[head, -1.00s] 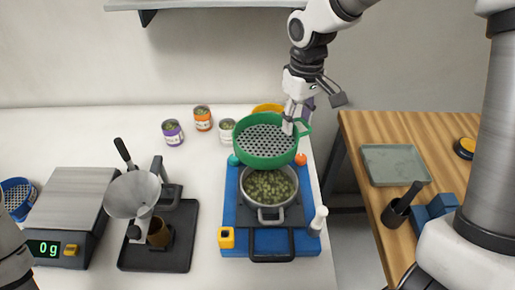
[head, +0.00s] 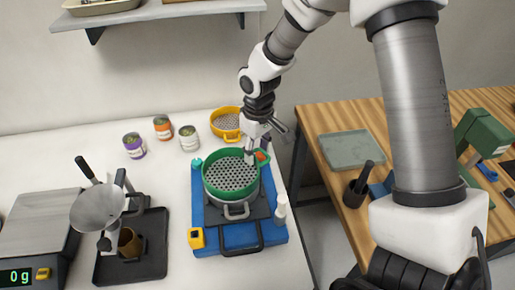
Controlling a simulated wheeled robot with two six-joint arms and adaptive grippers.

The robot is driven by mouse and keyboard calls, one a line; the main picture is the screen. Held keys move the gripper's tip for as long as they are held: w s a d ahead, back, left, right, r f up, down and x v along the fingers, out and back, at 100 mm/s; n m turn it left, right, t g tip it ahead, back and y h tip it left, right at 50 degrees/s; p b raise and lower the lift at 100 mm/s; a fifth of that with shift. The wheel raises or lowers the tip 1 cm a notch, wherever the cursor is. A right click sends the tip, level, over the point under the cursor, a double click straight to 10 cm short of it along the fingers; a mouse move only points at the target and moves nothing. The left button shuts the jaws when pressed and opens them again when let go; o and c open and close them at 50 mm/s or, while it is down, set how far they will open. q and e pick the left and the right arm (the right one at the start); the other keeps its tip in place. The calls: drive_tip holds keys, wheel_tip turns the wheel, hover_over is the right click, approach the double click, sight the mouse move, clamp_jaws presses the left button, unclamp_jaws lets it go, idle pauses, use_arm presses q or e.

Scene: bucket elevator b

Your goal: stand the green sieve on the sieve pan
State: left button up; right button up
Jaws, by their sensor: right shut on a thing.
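The green sieve (head: 231,174) with its grey perforated mesh is level over the metal sieve pan (head: 237,211). It covers the pan's opening, so the pan's contents are hidden. I cannot tell whether the sieve rests on the pan's rim or hovers just above it. My right gripper (head: 251,156) comes down from above and is shut on the sieve's far right rim, near its handle. My left gripper is not in view.
The pan is on a blue shaker base (head: 243,237) with a yellow block at its front left. A yellow sieve (head: 227,122) and several cans (head: 162,127) stand behind. A funnel stand (head: 133,245) and a scale (head: 40,225) are at left, a wooden table (head: 320,170) at right.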

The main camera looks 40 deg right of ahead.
drive_tip(key=shift+w+f, duration=0.15)
drive_tip(key=shift+f, duration=0.2)
drive_tip(key=o, duration=1.3)
drive_tip(key=shift+s+r, duration=0.15)
drive_tip(key=shift+s, duration=0.05)
drive_tip(key=shift+c, duration=0.2)
drive_tip(key=shift+w, duration=0.1)
wheel_tip(320, 180, up, 13)
drive_tip(key=shift+d+b, duration=0.2)
drive_tip(key=shift+b, duration=0.1)
